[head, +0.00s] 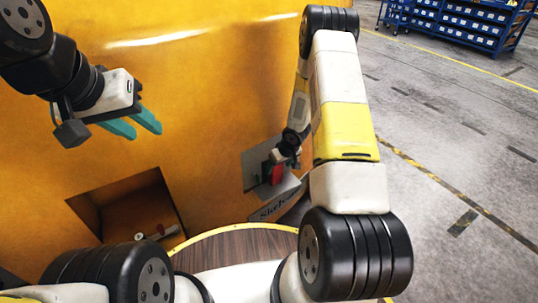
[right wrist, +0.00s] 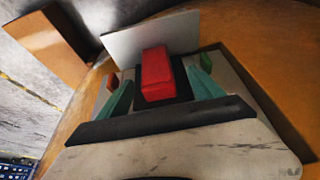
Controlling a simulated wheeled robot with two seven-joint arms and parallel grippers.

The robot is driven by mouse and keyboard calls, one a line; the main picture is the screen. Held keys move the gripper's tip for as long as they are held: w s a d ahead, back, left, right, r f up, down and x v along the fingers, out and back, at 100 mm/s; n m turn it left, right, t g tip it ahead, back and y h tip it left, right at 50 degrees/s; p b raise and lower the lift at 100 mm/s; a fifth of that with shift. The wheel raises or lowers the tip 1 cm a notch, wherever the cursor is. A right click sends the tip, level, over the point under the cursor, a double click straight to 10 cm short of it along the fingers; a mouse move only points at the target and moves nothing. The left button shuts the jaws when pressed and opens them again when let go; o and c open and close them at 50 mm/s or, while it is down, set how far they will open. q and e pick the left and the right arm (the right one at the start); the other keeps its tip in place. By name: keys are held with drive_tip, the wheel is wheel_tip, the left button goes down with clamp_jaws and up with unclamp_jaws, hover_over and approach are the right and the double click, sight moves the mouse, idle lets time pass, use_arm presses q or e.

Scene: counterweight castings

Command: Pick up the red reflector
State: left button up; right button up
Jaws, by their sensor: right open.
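The red reflector (head: 275,173) is a small red block in front of a grey metal plate (head: 253,168) on the large orange casting. In the right wrist view the reflector (right wrist: 157,72) lies between the two teal fingers of my right gripper (right wrist: 161,90). These fingers are apart, with gaps to the red block on both sides. In the head view my right gripper is at the reflector, its fingers too small to make out. My left gripper (head: 136,124) hangs at upper left before the casting, its teal fingers apart and empty.
The orange casting (head: 215,80) fills the left and middle. A square recess (head: 110,200) in it holds small pieces. A wood-topped round surface (head: 245,245) is below. Grey floor (head: 440,120) is open at right, with blue bin shelving (head: 460,22) beyond.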

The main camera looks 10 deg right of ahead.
sight(278, 169)
drive_tip(key=x, duration=0.6)
drive_tip(key=shift+w+d+f, duration=0.15)
drive_tip(key=shift+w+d, duration=0.1)
drive_tip(key=shift+c, duration=0.3)
drive_tip(key=c, duration=1.6)
